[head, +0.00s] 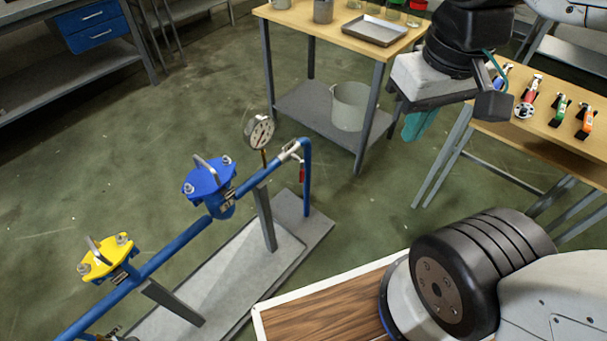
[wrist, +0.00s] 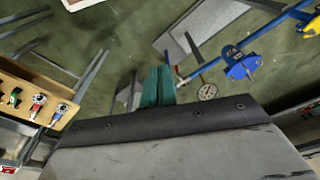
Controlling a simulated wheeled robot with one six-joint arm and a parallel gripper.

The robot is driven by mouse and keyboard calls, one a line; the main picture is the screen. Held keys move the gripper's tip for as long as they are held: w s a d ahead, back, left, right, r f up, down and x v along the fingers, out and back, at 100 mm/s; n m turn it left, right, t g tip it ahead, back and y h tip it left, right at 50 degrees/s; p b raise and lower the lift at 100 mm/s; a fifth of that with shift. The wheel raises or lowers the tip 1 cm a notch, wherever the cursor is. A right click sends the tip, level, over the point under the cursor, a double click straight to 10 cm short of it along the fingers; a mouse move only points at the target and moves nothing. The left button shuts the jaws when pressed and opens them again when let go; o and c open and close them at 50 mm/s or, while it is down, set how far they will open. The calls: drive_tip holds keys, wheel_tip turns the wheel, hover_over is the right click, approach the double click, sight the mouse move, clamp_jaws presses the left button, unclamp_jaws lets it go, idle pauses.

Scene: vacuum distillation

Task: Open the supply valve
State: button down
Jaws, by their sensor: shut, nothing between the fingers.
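A blue pipe line (head: 172,250) runs diagonally on a stand at the lower left of the head view. It carries a yellow-capped body (head: 105,260), a blue-capped body (head: 209,180), a round dial gauge (head: 259,132) and, near its bent end, a silver fitting with a small red handle (head: 302,173). Which part is the supply valve is not marked. My gripper (head: 418,126) has teal fingers, shut and empty, in the air to the right of the pipe. In the wrist view my gripper (wrist: 156,88) appears left of the gauge (wrist: 208,92) and the blue-capped body (wrist: 238,64).
A wooden table (head: 330,30) with a tray (head: 374,30) stands behind, with a bucket (head: 350,105) on its lower shelf. Another table (head: 560,150) at right holds several coloured valve parts. A wood-topped surface (head: 330,308) is at the front. Open floor lies left of the pipe.

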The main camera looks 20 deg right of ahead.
drive_tip(key=c, duration=1.7)
unclamp_jaws()
drive_tip(key=o, duration=0.4)
drive_tip(key=shift+w+f, duration=0.1)
drive_tip(key=shift+f, duration=0.15)
drive_tip(key=w+d+f+g+h, duration=0.15)
drive_tip(key=w+d+f, duration=0.25)
drive_tip(key=w+f, duration=0.55)
drive_tip(key=w+d+f+g, duration=0.3)
drive_tip(key=w+f, duration=0.3)
drive_tip(key=f, duration=0.6)
drive_tip(key=n+t+y, duration=0.6)
drive_tip(key=t+y, duration=0.3)
drive_tip(key=t, duration=0.6)
approach(303, 173)
drive_tip(key=shift+g+h, duration=0.25)
drive_tip(key=x, duration=0.4)
drive_tip(key=shift+w+a, duration=0.2)
drive_tip(key=shift+a, duration=0.15)
drive_tip(key=shift+w+a, duration=0.1)
drive_tip(key=shift+w, duration=0.15)
drive_tip(key=x, duration=0.7)
drive_tip(key=shift+w, duration=0.15)
